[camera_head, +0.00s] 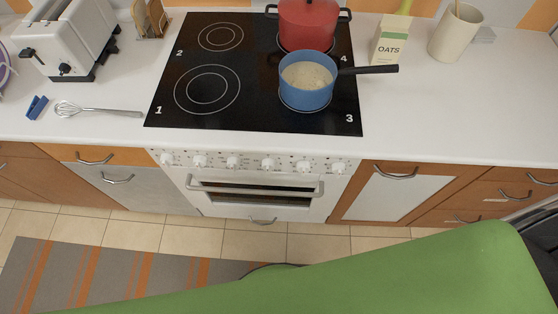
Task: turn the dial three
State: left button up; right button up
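The stove's front panel (250,174) carries a row of several white dials along its top edge. From left to right I see the leftmost dial (165,160), a second dial (199,161), a third from the left (233,163), and more dials (268,165) toward the right end (338,168). Labels by the dials are too small to read, so I cannot tell which is dial three. On the black cooktop (255,105), the number 3 marks the front right burner, where a blue pot (305,97) with pale contents stands. Neither gripper is in view.
A red pot (307,27) stands on the back right burner. The blue pot's dark handle (370,69) points right. The oven handle (255,190) sticks out below the dials. A whisk (95,110), toaster (68,40) and oats carton (390,40) are on the counter.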

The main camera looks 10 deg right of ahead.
aim_at(302, 166)
jog(key=k+j, duration=0.2)
jog(key=j, duration=0.2)
jog(key=k+j, duration=0.15)
jog(key=j, duration=0.2)
jog(key=k+j, duration=0.2)
jog(key=j, duration=0.2)
